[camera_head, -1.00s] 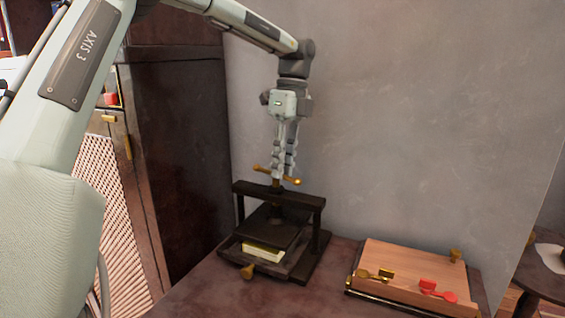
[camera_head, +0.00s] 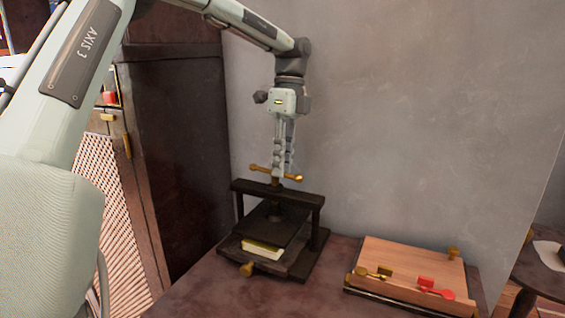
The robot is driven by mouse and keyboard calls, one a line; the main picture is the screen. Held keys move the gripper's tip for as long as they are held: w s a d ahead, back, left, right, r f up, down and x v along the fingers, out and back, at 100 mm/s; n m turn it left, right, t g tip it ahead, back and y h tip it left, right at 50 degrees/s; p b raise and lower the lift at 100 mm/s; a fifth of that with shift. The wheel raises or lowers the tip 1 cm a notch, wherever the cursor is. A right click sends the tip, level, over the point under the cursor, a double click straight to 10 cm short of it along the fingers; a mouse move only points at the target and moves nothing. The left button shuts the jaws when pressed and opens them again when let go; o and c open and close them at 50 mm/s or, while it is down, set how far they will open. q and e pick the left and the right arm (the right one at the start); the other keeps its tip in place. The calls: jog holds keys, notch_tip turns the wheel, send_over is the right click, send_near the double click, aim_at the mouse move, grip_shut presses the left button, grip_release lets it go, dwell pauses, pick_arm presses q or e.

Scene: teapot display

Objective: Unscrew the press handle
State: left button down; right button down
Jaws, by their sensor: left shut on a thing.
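The press (camera_head: 234,187) is a dark frame standing on the brown table, with a brass screw and a dark plate. Its brass handle (camera_head: 292,177) is a crossbar with knobbed ends on top of the screw. A pale yellow block, perhaps a book (camera_head: 262,249), lies under the plate on the press base. The fingers partly hide the bar's centre. My right gripper is not in view.
A wooden box (camera_head: 415,262) with brass and red fittings sits to the right on the table (camera_head: 205,292). A dark cabinet (camera_head: 180,150) stands close at left. A grey wall (camera_head: 400,120) rises behind. A small round table (camera_head: 540,275) is at far right.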

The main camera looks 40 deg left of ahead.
pick_arm(q)
jog(key=shift+a+r, duration=0.15)
jog(key=c, duration=1.4)
grip_release()
jog(key=r, duration=0.4)
jog(key=w+r, duration=0.1)
jog(key=r, duration=0.2)
jog(key=w+r, duration=0.1)
jog(key=r, duration=0.3)
jog(key=shift+w+a+r, duration=0.1)
jog(key=shift+a+r, duration=0.2)
jog(key=shift+c, duration=0.7)
